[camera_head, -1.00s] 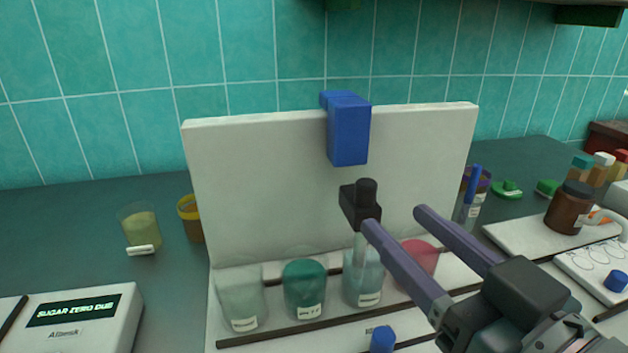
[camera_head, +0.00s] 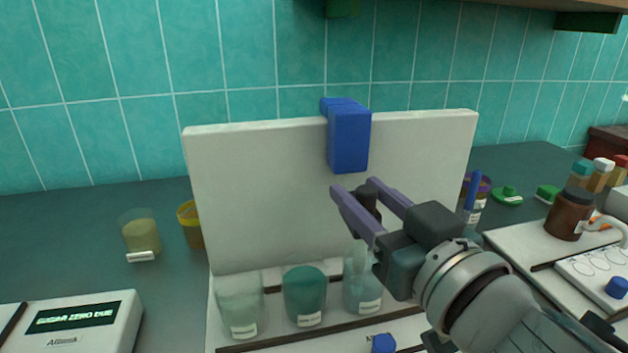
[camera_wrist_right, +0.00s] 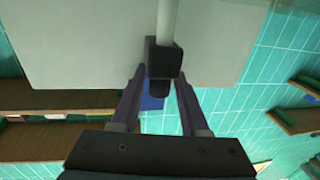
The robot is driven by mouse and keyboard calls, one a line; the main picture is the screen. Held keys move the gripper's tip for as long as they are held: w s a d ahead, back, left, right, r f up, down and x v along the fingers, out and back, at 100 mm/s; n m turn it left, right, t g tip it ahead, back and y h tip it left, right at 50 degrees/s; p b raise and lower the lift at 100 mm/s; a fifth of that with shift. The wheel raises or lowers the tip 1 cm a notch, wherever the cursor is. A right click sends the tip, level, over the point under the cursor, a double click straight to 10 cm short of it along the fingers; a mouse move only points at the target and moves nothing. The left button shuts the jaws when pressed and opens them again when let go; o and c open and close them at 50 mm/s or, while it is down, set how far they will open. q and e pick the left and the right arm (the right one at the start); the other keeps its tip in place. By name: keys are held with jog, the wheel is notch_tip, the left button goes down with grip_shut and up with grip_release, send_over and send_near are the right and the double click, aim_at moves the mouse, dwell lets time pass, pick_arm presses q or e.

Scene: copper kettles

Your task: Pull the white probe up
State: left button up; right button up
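The white probe (camera_wrist_right: 167,18) shows in the right wrist view as a pale rod with a black head (camera_wrist_right: 163,58) and a round knob. In the head view its dark head (camera_head: 367,200) is partly hidden by my right gripper (camera_head: 355,187), and the rod is mostly hidden by the arm. In the right wrist view the fingers of my right gripper (camera_wrist_right: 161,75) are apart, one on each side of the head and knob, with visible gaps beside the knob. My left gripper is in neither view.
A white backboard (camera_head: 255,190) with a blue block (camera_head: 348,140) at its top stands behind the probe. A pale beaker (camera_head: 240,303), a teal beaker (camera_head: 305,293) and a light blue beaker (camera_head: 362,285) stand in front of it. A brown jar (camera_head: 570,215) is at right.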

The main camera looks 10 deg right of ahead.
grip_shut()
dwell(1.1)
